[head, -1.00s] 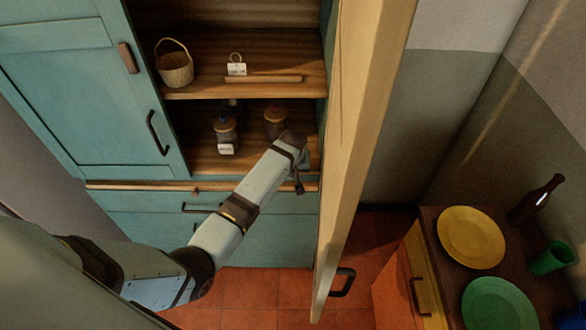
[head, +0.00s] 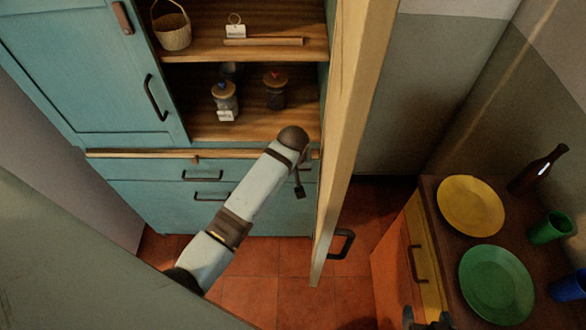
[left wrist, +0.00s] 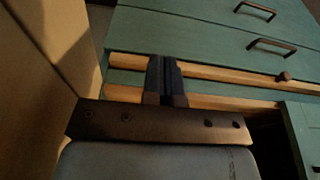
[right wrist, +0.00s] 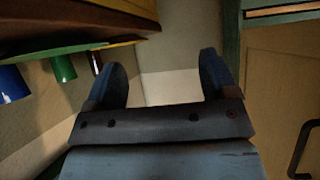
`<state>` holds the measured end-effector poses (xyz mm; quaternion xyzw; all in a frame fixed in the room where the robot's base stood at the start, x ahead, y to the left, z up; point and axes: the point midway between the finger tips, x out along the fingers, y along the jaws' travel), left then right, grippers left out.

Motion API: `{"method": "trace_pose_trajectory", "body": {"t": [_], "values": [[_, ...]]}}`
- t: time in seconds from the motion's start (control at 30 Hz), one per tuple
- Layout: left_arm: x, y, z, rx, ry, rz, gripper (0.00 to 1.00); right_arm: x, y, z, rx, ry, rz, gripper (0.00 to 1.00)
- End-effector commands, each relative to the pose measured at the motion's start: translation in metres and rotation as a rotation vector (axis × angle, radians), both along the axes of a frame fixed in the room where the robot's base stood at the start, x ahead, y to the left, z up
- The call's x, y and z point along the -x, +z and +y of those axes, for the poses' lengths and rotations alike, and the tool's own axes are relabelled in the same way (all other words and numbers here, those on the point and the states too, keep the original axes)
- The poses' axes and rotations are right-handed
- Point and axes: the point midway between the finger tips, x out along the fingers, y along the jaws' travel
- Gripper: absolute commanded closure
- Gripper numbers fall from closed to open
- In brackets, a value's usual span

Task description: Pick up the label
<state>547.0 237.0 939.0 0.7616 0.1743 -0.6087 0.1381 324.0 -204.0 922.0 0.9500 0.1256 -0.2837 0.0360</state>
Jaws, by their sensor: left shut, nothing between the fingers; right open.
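A small white label (head: 236,31) with a ring on top stands on the upper cabinet shelf, between the basket and a wooden strip. Another white tag (head: 225,116) hangs on the front of a lidded jar on the shelf below. My left arm reaches up from the lower left; its gripper is mostly hidden beyond the arm's end in the head view. The left wrist view shows the left gripper (left wrist: 163,72) shut and empty before the teal cabinet's wooden edge. My right gripper (head: 428,319) barely shows at the bottom edge, by the side counter. It is open and empty in its wrist view (right wrist: 167,75).
A basket (head: 171,27) stands left of the label, a wooden strip (head: 264,42) to its right. Two jars share the lower shelf. An open door (head: 352,130) stands right of the shelves. The right counter holds plates (head: 470,206), cups (head: 550,227) and a bottle (head: 537,170).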

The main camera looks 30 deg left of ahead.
Motion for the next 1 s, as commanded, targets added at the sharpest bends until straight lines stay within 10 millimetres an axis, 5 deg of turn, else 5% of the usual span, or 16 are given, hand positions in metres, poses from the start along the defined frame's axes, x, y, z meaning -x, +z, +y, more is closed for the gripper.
{"method": "trace_pose_trajectory", "body": {"t": [0.17,0.3,0.4,0.7,0.87,1.0], "values": [[0.003,-0.026,0.037,-0.161,-0.056,-0.124,1.0,0.0,-0.027,0.001,-0.005,-0.002,0.004,0.21],[0.0,-0.044,0.099,-0.536,-0.27,-0.385,1.0,0.0,-0.072,0.002,-0.013,-0.005,0.013,0.21],[0.004,-0.038,0.119,-0.852,-0.537,-0.576,1.0,-0.002,-0.103,0.005,-0.021,-0.005,0.023,0.21],[0.051,-0.036,0.065,-1.457,-1.348,-0.888,1.0,-0.006,-0.153,0.013,-0.041,-0.001,0.033,0.21],[0.063,-0.038,0.049,-1.54,-1.503,-0.927,1.0,-0.007,-0.154,0.016,-0.047,0.003,0.032,0.21],[0.051,-0.035,0.045,-1.545,-1.513,-0.929,1.0,-0.007,-0.144,0.017,-0.047,0.005,0.026,0.21]]}}
